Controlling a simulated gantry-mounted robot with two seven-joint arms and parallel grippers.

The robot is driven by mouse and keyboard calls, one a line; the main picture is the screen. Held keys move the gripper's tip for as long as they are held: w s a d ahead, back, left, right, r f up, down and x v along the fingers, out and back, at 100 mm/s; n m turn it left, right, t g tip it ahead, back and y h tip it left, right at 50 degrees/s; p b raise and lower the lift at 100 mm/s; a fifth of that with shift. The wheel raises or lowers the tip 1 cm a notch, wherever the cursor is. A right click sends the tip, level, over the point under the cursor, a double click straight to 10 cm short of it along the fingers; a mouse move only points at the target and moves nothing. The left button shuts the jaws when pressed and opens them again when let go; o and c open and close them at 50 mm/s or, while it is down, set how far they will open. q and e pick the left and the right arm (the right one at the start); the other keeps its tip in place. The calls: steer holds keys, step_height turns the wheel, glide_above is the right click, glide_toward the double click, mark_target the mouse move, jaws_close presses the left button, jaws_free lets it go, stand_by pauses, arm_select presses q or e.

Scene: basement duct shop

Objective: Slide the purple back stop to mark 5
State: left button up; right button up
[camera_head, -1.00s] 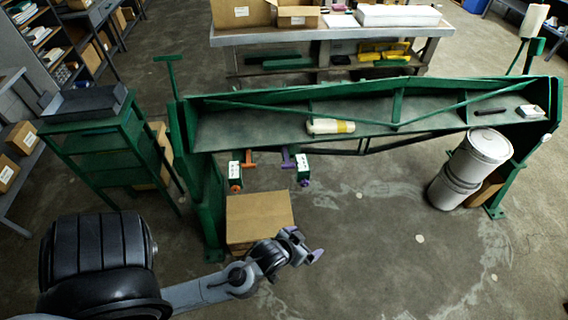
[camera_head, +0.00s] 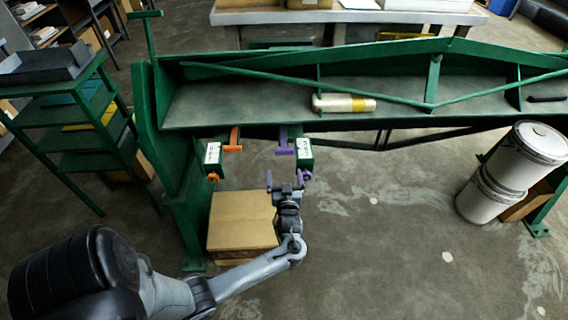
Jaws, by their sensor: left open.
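The purple back stop (camera_head: 283,142) hangs below the front edge of the green machine bed. A green block with a white label (camera_head: 304,150) and a purple knob sits just right of it. The label is too small to read, and I cannot make out mark 5. My left gripper (camera_head: 285,180) is open and points up the picture, just below the purple back stop in the view. One finger appears close to the purple knob; I cannot tell whether they touch. My right gripper is not in view.
An orange stop (camera_head: 233,139) with its own labelled block hangs to the left. A cardboard box (camera_head: 242,220) stands beneath, next to my left arm. A cream roll (camera_head: 343,103) lies on the green bed (camera_head: 230,101). White buckets (camera_head: 528,157) stand at right. Floor between is clear.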

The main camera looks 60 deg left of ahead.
mark_target(285, 152)
arm_select(q)
steer(key=b+x, duration=0.1)
steer(key=x, duration=0.4)
steer(key=b+x, duration=0.1)
steer(key=x, duration=0.5)
steer(key=shift+w+d, duration=0.1)
steer(key=shift+w, duration=0.3)
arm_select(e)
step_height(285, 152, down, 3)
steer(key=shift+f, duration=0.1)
